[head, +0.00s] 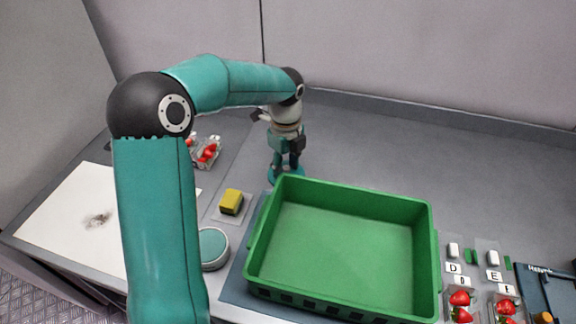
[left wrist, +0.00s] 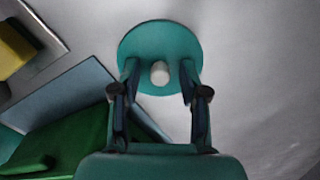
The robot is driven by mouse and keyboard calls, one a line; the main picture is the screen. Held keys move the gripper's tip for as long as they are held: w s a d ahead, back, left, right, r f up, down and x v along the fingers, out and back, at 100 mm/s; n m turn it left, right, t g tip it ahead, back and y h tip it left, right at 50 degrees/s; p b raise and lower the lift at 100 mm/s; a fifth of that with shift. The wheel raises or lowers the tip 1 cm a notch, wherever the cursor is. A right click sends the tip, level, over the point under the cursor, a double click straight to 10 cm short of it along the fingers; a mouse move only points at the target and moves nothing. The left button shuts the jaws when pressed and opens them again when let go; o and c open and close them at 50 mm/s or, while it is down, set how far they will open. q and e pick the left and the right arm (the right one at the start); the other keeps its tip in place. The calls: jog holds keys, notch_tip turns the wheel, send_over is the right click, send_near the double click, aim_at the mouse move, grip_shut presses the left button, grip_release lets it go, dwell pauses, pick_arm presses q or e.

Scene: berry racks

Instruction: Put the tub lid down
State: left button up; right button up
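The tub lid is a flat teal disc with a pale knob (left wrist: 160,73). It shows whole in the left wrist view (left wrist: 160,42), and partly in the head view (head: 297,173), just behind the green crate's back left corner. It seems to lie flat on the grey counter. My left gripper (head: 286,165) is above the lid, pointing down. In the left wrist view its fingers (left wrist: 159,72) are spread, one on each side of the knob, with a gap on both sides. My right gripper is not in view.
A green crate (head: 432,240), empty, stands close beside the lid. A yellow sponge (head: 231,201) and a round teal-topped thing (head: 213,246) are to its left. Berry punnets (head: 207,152) stand at the back left, others at the right. The counter behind the crate is clear.

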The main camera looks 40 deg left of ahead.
aim_at(286, 167)
pick_arm(q)
notch_tip(286, 167, up, 12)
jog(key=p, duration=0.1)
jog(key=shift+r, duration=0.15)
dwell(0.5)
dwell(0.4)
